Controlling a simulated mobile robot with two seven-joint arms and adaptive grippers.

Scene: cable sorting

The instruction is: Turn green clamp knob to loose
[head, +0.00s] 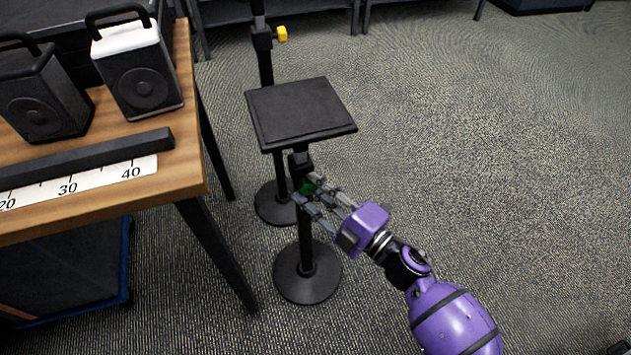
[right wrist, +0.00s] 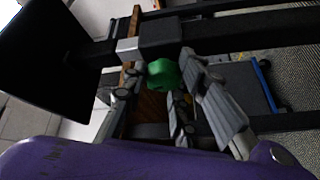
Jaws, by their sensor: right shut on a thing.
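The green clamp knob (head: 308,186) is on the post of a black stand, just below the clamp under its square black top plate (head: 302,112). My right gripper (head: 318,193) reaches in from the lower right and is shut on the green knob. In the right wrist view the green knob (right wrist: 163,74) sits between the gripper's grey fingers (right wrist: 160,90), against the dark post (right wrist: 160,38). The fingers hide part of the knob. My left gripper does not show.
A wooden table (head: 190,150) at the left holds two speakers (head: 138,72), a black bar and a ruler (head: 100,178). A second stand with a yellow knob (head: 281,34) is behind the first. The round base (head: 308,285) stands on carpet. The floor at right is clear.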

